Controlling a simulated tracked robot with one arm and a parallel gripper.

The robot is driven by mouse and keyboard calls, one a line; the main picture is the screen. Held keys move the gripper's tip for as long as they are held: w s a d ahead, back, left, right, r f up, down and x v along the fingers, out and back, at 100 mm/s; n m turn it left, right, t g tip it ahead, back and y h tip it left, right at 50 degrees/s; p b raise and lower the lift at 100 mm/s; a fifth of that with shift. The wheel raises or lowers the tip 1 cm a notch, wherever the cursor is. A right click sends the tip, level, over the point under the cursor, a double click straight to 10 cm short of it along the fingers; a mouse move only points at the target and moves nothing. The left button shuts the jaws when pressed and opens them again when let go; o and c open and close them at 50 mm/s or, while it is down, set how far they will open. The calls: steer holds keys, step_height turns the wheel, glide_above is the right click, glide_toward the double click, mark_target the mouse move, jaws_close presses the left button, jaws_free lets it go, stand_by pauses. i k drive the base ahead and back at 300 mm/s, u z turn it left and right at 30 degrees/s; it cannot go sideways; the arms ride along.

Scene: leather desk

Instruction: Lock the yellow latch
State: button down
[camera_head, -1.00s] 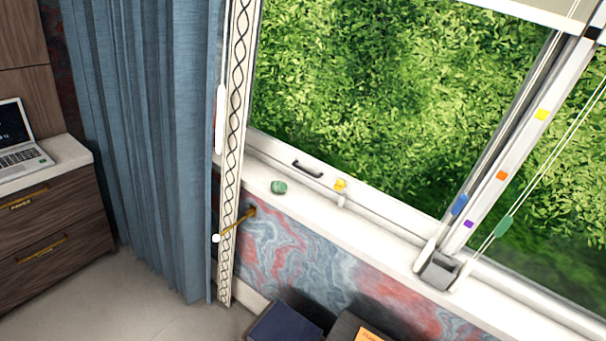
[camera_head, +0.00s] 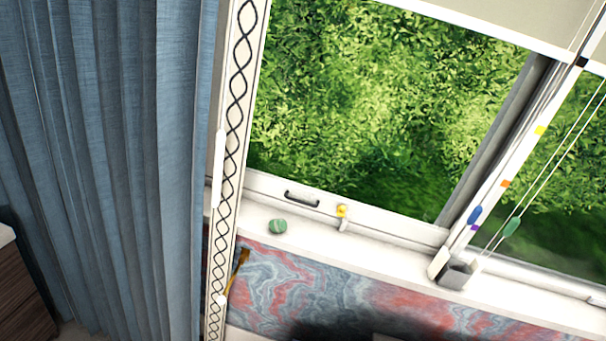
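The yellow latch (camera_head: 342,211) is a small yellow piece on a white mount, at the bottom rail of the window frame, near the middle of the view. It stands just right of a dark-edged pull handle (camera_head: 302,198) on the same rail. It is too small to tell which way the latch is turned. My gripper is not in view, and nothing of mine is seen touching the latch.
A green round object (camera_head: 278,226) sits on the white sill (camera_head: 390,255) left of the latch. A blue curtain (camera_head: 110,150) and a patterned strip (camera_head: 233,120) stand at the left.

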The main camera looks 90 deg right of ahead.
mark_target(341, 210)
steer(key=i, duration=0.35)
steer(key=z, duration=2.65)
steer(key=i, duration=0.5)
